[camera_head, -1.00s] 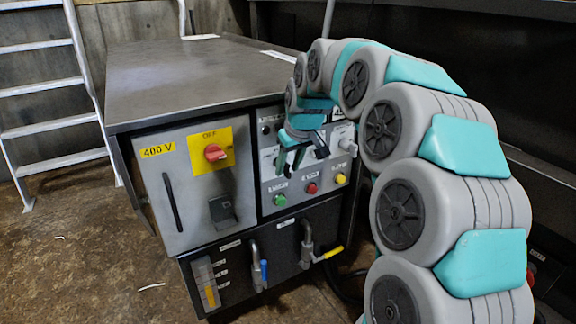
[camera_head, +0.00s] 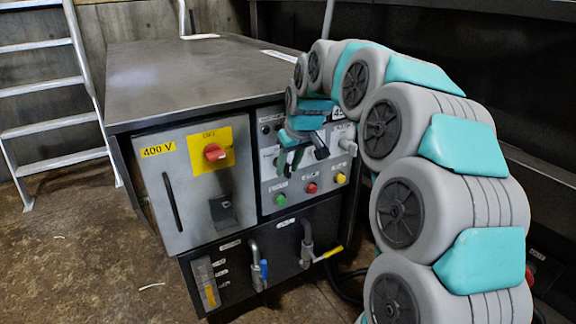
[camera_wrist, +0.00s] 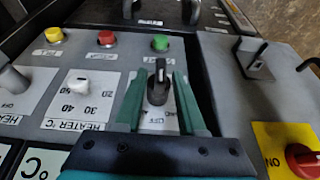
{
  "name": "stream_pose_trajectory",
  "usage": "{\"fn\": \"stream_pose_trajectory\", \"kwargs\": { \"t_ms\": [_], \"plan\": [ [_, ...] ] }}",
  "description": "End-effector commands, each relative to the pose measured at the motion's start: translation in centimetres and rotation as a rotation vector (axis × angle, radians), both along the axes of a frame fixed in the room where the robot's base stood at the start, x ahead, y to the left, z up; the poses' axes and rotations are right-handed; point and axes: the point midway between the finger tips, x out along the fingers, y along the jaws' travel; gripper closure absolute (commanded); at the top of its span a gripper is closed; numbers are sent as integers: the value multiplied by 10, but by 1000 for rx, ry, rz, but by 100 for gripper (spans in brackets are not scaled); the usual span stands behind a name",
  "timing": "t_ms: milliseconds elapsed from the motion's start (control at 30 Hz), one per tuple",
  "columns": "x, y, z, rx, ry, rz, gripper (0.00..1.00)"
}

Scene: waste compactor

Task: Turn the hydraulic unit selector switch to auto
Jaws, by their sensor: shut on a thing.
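The selector switch is a black knob (camera_wrist: 158,88) on a white label plate, below the green button in the upside-down wrist view. Its pointer is turned toward the green button. Part of the plate's lettering is covered by my gripper, and I cannot read all of it. My gripper (camera_wrist: 160,76) has one green finger on each side of the knob and is shut on it. In the head view my gripper (camera_head: 290,160) is at the control panel (camera_head: 268,198), and the knob itself is mostly hidden by it.
Close by are green (camera_wrist: 160,43), red (camera_wrist: 106,38) and yellow (camera_wrist: 54,35) buttons, and a white heater knob (camera_wrist: 78,82). The red main switch (camera_head: 214,152) sits on the 400 V door. Pipes with blue (camera_head: 264,271) and yellow (camera_head: 330,254) handles stick out below.

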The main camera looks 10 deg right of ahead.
Motion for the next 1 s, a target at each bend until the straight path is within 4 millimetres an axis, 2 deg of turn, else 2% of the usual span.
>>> {"fn": "stream_pose_trajectory", "kwargs": {
  "t_ms": [267,1000],
  "plan": [
    [2,-2,3,97,24,-1,100],
    [5,-11,-3,638,204,-3,100]
  ]
}}
